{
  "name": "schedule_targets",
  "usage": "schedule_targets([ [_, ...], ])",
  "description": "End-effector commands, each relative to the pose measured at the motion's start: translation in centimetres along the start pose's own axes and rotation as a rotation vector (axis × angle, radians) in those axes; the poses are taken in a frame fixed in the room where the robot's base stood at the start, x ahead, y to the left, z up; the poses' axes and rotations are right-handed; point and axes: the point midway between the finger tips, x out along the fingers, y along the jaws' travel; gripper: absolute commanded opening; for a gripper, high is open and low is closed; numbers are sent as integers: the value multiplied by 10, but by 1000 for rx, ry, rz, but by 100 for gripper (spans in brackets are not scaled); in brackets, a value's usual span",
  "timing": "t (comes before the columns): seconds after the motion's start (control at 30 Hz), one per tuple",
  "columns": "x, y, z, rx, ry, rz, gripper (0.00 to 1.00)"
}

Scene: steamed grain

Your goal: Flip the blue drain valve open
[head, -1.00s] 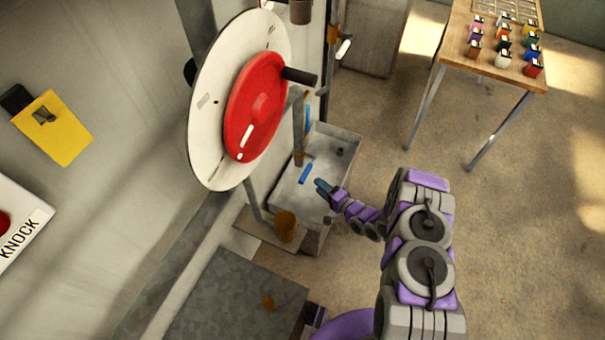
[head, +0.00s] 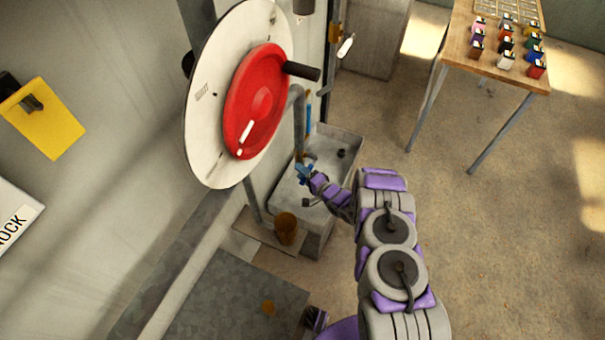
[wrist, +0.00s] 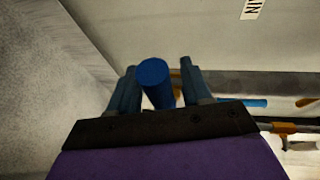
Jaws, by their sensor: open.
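The blue drain valve handle (wrist: 154,82) shows in the wrist view as a round-ended blue bar. It stands between the two fingers of my gripper (wrist: 158,88), nearer the left finger. The fingers are apart, with a clear gap on the right side of the handle. In the head view my gripper (head: 304,174) is at the pipe above the grey basin, and it hides most of the handle there. The valve's body and pivot are hidden.
The grey basin (head: 350,141) lies below and behind my gripper. A large red wheel (head: 256,100) on a white disc (head: 213,95) with a black knob (head: 302,71) is at the upper left. A copper-coloured cup (head: 286,228) stands below. Open floor lies to the right.

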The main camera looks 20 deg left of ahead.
Motion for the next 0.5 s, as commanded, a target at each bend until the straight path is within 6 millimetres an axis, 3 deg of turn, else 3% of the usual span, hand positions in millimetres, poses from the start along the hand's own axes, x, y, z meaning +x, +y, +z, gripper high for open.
schedule_targets([
  [0.07, 0, 0, 0, 0, 0, 0, 45],
  [0.5, 0, 1, 0, 0, 0, 2, 3],
])
